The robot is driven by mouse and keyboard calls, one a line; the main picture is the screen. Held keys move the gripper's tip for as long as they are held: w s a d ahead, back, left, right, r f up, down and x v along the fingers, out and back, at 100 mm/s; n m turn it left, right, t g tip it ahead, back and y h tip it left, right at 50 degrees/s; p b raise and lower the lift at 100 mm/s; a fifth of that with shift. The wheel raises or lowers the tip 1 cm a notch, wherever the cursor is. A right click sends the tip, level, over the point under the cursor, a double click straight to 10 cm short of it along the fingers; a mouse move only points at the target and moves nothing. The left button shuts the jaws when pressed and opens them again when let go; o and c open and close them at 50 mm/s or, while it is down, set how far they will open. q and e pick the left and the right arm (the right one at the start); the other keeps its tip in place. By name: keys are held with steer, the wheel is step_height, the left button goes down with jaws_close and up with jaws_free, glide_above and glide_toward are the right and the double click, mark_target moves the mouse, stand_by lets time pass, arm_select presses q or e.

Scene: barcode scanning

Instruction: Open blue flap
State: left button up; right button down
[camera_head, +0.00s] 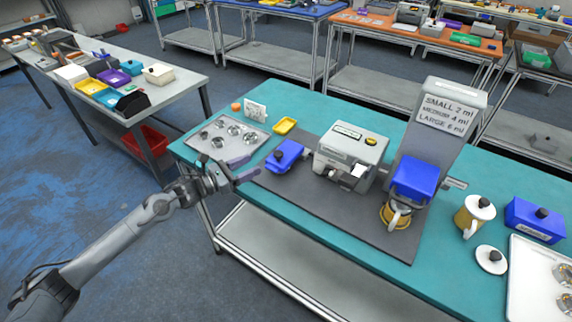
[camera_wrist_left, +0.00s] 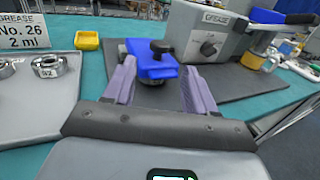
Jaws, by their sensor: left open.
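A blue flap-like part (camera_head: 286,156) with a black knob sits on the dark mat of the teal table, left of the grey machine. In the left wrist view the blue part (camera_wrist_left: 148,64) shows between and beyond my finger tips, its black knob (camera_wrist_left: 161,47) on top. My left gripper (camera_head: 245,168) is open and empty, its purple fingers pointing at the blue part from the table's front edge. In the left wrist view the fingers (camera_wrist_left: 157,80) stand apart, with no clear contact. The part's underside is mostly hidden. My right gripper is not in view.
The grey machine (camera_head: 350,148) stands right of the blue part, then a dispenser with a blue box (camera_head: 414,180). A grey tray (camera_head: 210,144) with metal cups and a yellow dish (camera_head: 285,126) lie left. The mat's front strip (camera_head: 340,212) is clear.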

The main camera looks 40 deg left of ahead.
mark_target(278, 153)
arm_select(q)
steer(key=shift+x, duration=0.75)
steer(key=x, duration=0.9)
steer(key=shift+w+d+f+b, duration=0.1)
steer(key=shift+w+b, duration=0.2)
steer(key=shift+b, duration=0.1)
steer(key=shift+c, duration=0.5)
jaws_close()
